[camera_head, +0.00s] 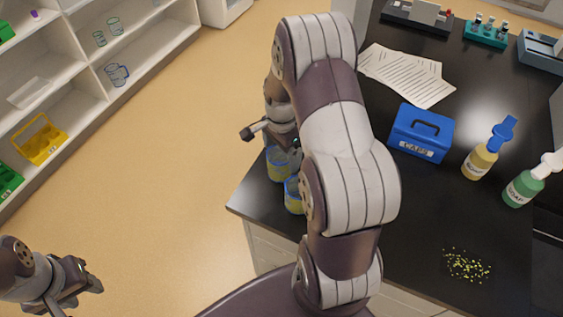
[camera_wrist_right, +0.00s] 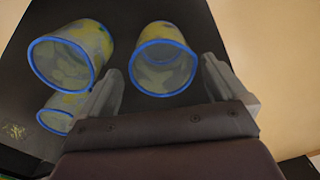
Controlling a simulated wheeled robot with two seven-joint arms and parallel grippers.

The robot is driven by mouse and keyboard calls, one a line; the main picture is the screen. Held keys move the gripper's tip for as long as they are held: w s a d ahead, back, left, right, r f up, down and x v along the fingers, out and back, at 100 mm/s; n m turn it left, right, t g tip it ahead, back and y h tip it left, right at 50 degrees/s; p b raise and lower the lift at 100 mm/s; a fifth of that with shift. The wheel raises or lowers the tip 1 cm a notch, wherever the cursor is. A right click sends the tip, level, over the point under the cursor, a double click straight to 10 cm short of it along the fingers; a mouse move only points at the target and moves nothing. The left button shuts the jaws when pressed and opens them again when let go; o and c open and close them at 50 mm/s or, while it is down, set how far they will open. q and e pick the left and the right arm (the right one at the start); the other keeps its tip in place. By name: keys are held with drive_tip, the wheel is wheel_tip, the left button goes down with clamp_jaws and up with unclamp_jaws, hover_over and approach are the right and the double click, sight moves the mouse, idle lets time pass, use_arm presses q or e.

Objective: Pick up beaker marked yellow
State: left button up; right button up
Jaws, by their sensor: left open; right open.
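Three clear beakers with blue rims and yellowish patches show in the right wrist view: one in the middle (camera_wrist_right: 163,62), one at upper left (camera_wrist_right: 72,58) and one at lower left (camera_wrist_right: 62,112). In the head view two beakers, (camera_head: 279,163) and (camera_head: 293,194), stand at the black counter's near left corner, partly hidden by my right arm. I cannot tell which one is marked yellow. My right gripper (camera_wrist_right: 162,72) is open, its fingers on either side of the middle beaker in the picture; contact is not clear. My left gripper (camera_head: 84,279) is open and empty over the floor.
The black counter (camera_head: 410,225) holds a blue box (camera_head: 421,133), yellow (camera_head: 481,160) and green (camera_head: 523,188) soap bottles, papers (camera_head: 408,74) and scattered yellow bits (camera_head: 467,266). White shelves (camera_head: 75,90) stand at left. The floor between is clear.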

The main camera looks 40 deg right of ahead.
wheel_tip(320, 180, down, 6)
drive_tip(key=shift+w+a+r+p, duration=0.1)
drive_tip(key=shift+w+r+p, duration=0.1)
drive_tip(key=shift+p, duration=0.6)
drive_tip(key=shift+s+f, duration=0.15)
drive_tip(key=shift+f, duration=0.2)
drive_tip(key=c, duration=1.1)
drive_tip(key=shift+o, duration=0.2)
drive_tip(key=shift+r, duration=0.1)
